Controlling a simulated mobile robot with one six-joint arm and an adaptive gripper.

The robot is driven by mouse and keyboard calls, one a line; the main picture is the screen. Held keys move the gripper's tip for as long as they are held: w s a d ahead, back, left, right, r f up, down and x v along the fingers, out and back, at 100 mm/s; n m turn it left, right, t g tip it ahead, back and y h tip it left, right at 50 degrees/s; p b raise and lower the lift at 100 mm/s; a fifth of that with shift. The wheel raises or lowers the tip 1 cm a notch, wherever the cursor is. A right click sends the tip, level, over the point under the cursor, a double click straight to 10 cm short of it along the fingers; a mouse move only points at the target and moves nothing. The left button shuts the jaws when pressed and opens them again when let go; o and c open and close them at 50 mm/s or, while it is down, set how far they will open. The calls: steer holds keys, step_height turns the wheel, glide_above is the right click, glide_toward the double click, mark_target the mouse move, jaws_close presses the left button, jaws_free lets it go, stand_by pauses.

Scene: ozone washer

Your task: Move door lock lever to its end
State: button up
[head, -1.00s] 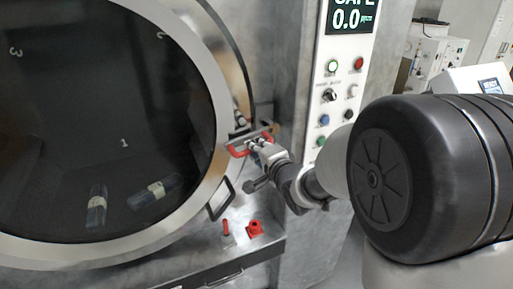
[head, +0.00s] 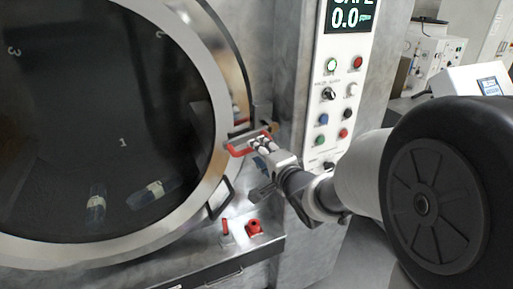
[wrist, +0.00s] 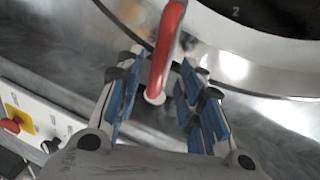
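The red door lock lever (head: 240,152) sits at the right rim of the round door (head: 208,78), next to a metal latch bracket (head: 262,113). My gripper (head: 262,146) is at the lever's right side. In the wrist view the red lever (wrist: 166,48) comes down between the blue-padded fingers of my gripper (wrist: 160,92). The fingers stand apart on both sides of it, with a visible gap, so the gripper looks open around the lever. In the head view the fingers partly hide the lever's right end.
A black-framed handle (head: 221,198) is on the door rim below the lever. A red padlock-like part (head: 254,228) and a small red piece (head: 225,227) are on the metal ledge. A control panel (head: 340,105) with several buttons stands to the right of the door.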

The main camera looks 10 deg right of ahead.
steer(key=v, duration=0.7)
steer(key=shift+s, duration=0.3)
steer(key=shift+d+r, duration=0.1)
steer(key=shift+d, duration=0.05)
steer(key=s+d+f+n+g+h+b, duration=0.4)
steer(key=s+d+f+n+g+h, duration=0.15)
steer(key=s, duration=0.55)
steer(key=s+a+f+n+g+b, duration=0.1)
steer(key=s+f+n+g, duration=0.1)
steer(key=s, duration=0.6)
steer(key=s+a+f+n+g+y, duration=0.1)
steer(key=s+f+n+g, duration=0.2)
steer(key=s+n, duration=0.2)
steer(key=s, duration=0.3)
steer(key=shift+s+b, duration=0.4)
steer(key=shift+f, duration=0.1)
